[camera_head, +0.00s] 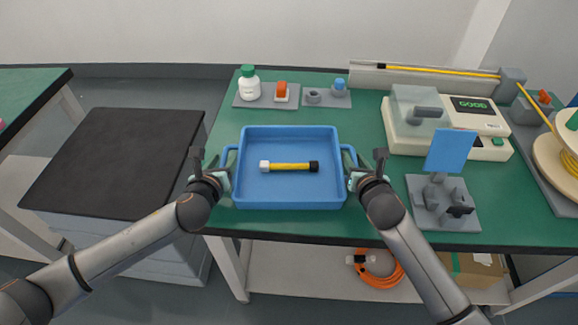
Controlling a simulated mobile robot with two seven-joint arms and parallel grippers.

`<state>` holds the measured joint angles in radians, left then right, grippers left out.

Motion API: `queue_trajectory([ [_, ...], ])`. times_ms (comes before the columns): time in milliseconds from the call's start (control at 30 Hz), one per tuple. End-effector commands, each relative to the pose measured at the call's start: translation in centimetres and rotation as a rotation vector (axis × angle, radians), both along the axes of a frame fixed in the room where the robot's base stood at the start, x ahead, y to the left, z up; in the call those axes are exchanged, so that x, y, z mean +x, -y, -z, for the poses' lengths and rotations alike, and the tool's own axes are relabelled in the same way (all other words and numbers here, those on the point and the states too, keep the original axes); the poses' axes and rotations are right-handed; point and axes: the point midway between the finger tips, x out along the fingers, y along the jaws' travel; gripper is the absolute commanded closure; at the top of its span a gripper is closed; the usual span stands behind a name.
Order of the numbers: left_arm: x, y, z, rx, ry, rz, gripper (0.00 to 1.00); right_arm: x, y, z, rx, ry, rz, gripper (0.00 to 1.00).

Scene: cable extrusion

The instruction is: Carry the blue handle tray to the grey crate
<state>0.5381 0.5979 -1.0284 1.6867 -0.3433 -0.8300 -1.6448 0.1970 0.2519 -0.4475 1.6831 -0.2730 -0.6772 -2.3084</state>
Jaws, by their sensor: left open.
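The blue handle tray (291,202) sits level on the green bench near its front edge, with a handle at its left and right ends. In it lies a short yellow cable piece (289,167) with one white end and one black end. My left gripper (218,179) is open at the tray's left handle. My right gripper (356,178) is at the right handle; its fingers are too small and partly hidden to tell whether they grip. A grey box-like unit with a flat dark top (115,160) stands left of the bench; no other grey crate is clear.
Behind the tray are a white bottle with a green cap (249,84) and small parts on grey plates. A tester reading GOOD (470,104) and a grey fixture with a blue panel (451,151) stand to the right. An orange cable coil (380,270) lies on the lower shelf.

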Motion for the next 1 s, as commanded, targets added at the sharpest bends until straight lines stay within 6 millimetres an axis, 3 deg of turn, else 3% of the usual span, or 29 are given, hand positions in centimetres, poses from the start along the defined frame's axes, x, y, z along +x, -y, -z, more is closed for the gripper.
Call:
queue_trajectory([
  [233,0.01,0.01,0.01,0.0,0.0,0.0,0.48,0.01,0.0,0.01,0.0,0.0,0.0,0.68],
  [500,-0.02,-0.01,0.02,0.0,0.0,0.0,0.78,-0.02,0.0,0.02,0.0,-0.001,0.0,0.98],
  [700,-0.02,-0.02,0.03,0.0,-0.001,-0.001,1.0,-0.02,0.0,0.03,0.0,-0.001,0.001,1.0],
  [1000,-0.03,-0.01,0.05,0.0,-0.001,-0.001,1.0,-0.04,0.01,0.06,0.0,-0.001,0.001,1.0],
])
